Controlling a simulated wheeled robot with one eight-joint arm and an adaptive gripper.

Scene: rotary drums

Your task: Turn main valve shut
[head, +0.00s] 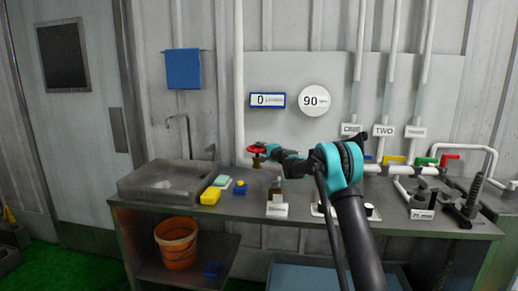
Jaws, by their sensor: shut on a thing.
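A red valve handwheel (255,149) sits on a brass-coloured body at the foot of a white vertical pipe, above the back of the counter. My arm reaches in from the lower right, and my gripper (265,150) is at the wheel's right side, shut on its rim. The fingers are small here and partly cover the wheel. The wheel's turn angle is too small to read.
Coloured valve levers, including a green one (427,161), stand under labelled pipes at right. An orange bucket (176,243) stands below.

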